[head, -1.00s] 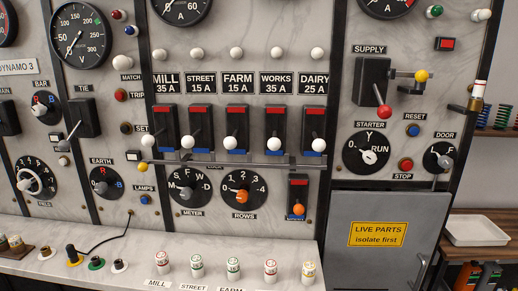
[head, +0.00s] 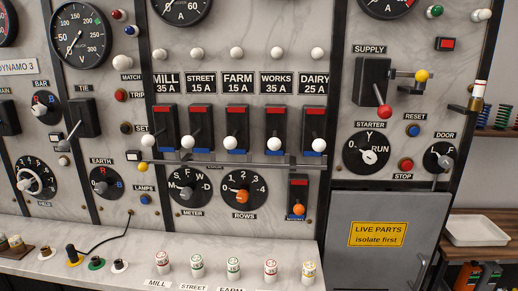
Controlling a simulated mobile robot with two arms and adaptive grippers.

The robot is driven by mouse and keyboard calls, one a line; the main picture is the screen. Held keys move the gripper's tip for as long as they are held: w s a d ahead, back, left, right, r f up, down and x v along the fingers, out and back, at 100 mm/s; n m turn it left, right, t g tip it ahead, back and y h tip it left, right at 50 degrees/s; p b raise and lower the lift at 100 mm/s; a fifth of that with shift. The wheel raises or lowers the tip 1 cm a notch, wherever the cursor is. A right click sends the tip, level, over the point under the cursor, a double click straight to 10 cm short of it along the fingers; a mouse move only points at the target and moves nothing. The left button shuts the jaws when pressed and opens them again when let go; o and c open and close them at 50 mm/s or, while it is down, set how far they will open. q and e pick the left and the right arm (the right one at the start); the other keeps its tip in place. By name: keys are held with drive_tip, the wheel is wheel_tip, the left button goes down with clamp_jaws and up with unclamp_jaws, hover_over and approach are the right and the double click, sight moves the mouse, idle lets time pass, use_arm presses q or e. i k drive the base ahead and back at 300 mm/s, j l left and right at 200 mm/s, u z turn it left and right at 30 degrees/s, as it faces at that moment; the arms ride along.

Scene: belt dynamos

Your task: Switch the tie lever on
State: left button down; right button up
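The tie lever is on a black switch block (head: 85,117) under the TIE label (head: 82,88) in the left part of the marble panel. Its thin metal arm slants down and to the left from the block, ending in a small pale tip (head: 63,147). A small dark plate with a white face (head: 55,137) sits just left of the lever. Nothing covers the block. Neither of my grippers shows in the head view.
Right of the tie block are a red TRIP button (head: 120,96) and a row of feeder switches (head: 236,128) with white knobs. A long horizontal bar (head: 260,164) runs below them. A marble ledge (head: 130,248) with plugs and a black cable lies beneath.

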sight(64, 145)
drive_tip(key=j+u, duration=0.1)
drive_tip(key=j, duration=0.35)
drive_tip(key=i+j+u, duration=0.15)
drive_tip(key=j, duration=0.3)
drive_tip(key=j+u, duration=0.1)
drive_tip(key=j, duration=0.35)
drive_tip(key=i+j+u, duration=0.15)
drive_tip(key=j, duration=0.3)
drive_tip(key=i+j+u, duration=0.1)
drive_tip(key=j, duration=0.3)
drive_tip(key=i+j+u, duration=0.1)
drive_tip(key=j, duration=0.35)
drive_tip(key=i+j+u, duration=0.15)
drive_tip(key=j, duration=0.25)
drive_tip(key=i, duration=0.05)
